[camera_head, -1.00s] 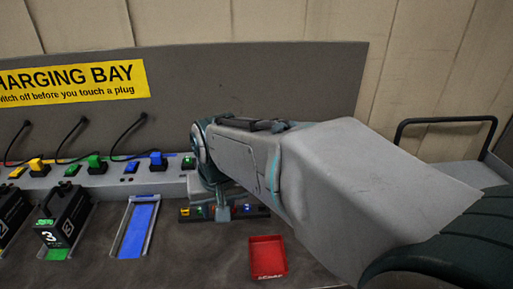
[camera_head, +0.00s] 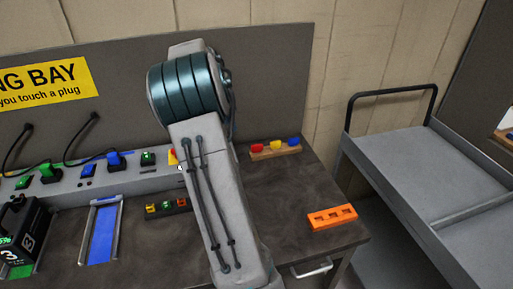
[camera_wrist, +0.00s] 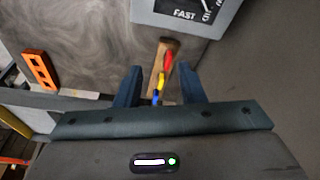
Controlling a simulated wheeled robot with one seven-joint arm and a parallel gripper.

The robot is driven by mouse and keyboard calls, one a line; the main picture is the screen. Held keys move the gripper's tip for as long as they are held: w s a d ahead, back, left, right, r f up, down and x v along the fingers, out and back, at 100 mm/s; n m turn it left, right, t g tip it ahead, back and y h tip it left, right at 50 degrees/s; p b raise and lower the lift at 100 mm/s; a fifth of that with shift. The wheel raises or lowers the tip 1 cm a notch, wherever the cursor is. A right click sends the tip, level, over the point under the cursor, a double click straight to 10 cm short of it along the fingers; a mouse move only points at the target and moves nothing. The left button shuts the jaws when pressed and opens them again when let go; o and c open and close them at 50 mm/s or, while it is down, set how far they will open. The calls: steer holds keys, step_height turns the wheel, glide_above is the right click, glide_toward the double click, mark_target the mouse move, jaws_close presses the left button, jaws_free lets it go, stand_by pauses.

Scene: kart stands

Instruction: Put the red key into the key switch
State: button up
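The red key (camera_head: 257,148) stands at the left end of a small wooden rack (camera_head: 262,157), beside a yellow key (camera_head: 275,144) and a blue key (camera_head: 293,141). In the wrist view the red key (camera_wrist: 168,61) is the farthest along the rack. My gripper (camera_wrist: 160,72) is open, with its fingers apart on either side of the rack in the picture and nothing held. In the head view my arm hides it. I cannot make out the key switch; a grey box with a FAST dial (camera_wrist: 190,14) shows at the wrist view's top.
An orange slotted block (camera_head: 332,217) lies near the bench's right front edge; it also shows in the wrist view (camera_wrist: 40,70). A grey cart (camera_head: 410,160) stands right of the bench. A charging panel with plugs (camera_head: 80,185) and a blue slot (camera_head: 102,235) are at left.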

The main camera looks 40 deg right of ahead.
steer(key=w+d+f+m+g+h, duration=0.1)
steer(key=d+f+m, duration=0.25)
steer(key=d, duration=0.35)
steer(key=p, duration=0.2)
glide_above(256, 145)
steer(key=w+a, duration=0.1)
steer(key=f, duration=0.6)
steer(key=shift+w+a+f, duration=0.15)
steer(key=shift+w+f, duration=0.05)
steer(key=shift+a+p+x, duration=0.15)
steer(key=shift+p+x, duration=0.25)
steer(key=shift+x, duration=1.05)
steer(key=shift+a+p+x, duration=0.15)
steer(key=shift+p+x, duration=0.25)
steer(key=shift+x, duration=1.05)
steer(key=shift+s+f, duration=0.1)
steer(key=shift+s, duration=0.05)
jaws_close()
